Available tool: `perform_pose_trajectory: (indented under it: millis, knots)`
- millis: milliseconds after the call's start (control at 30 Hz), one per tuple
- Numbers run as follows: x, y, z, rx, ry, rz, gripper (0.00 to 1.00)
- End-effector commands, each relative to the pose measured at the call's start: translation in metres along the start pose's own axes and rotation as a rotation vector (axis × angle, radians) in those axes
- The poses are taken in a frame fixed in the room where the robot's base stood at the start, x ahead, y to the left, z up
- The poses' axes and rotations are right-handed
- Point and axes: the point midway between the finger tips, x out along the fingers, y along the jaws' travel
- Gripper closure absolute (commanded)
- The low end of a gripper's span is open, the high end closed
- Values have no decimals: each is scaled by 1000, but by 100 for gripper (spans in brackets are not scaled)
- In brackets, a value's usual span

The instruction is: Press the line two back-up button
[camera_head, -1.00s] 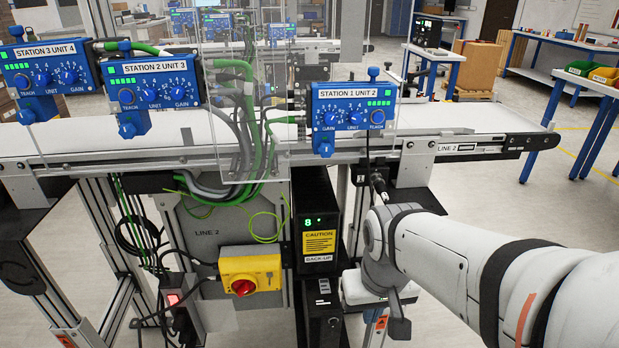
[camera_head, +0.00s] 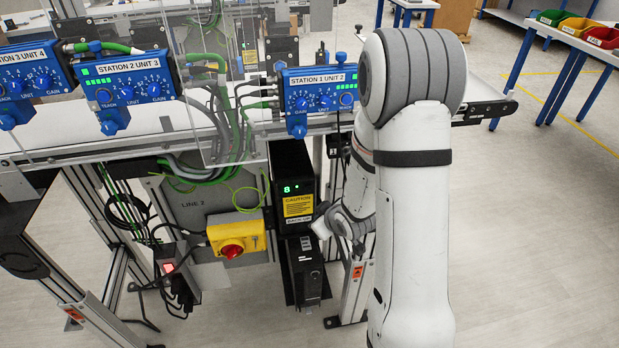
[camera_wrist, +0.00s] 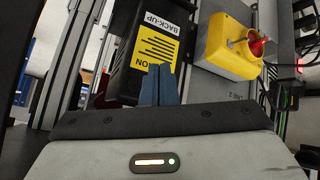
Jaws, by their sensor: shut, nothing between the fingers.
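The black back-up unit (camera_head: 289,165) stands under the line 2 conveyor, with a green "8" display, a yellow caution label (camera_head: 298,206) and a white BACK-UP label. I cannot make out a button on it in either view. My gripper (camera_wrist: 161,84) is shut and empty; its blue fingertips overlap the lower edge of the yellow label in the wrist view, where the unit (camera_wrist: 124,52) appears tilted. Contact cannot be told. In the head view my gripper is beside the unit's lower right, its fingertips not clearly visible.
A yellow switch box with a red knob (camera_head: 232,250) is left of the unit. A second black box (camera_head: 306,272) stands below. Blue station units (camera_head: 320,90) and cables hang above. A metal conveyor leg (camera_head: 356,283) is to the right. The floor further right is clear.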

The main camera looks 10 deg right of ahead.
Motion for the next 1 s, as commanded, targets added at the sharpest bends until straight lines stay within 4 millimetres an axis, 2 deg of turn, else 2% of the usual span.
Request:
perform_pose_trajectory:
  millis: [233,667,1000]
  knots:
    - [7,-6,-2,-19,60,-22,100]
    - [12,-2,-8,-21,59,-21,100]
    - [42,20,-34,-22,58,-21,100]
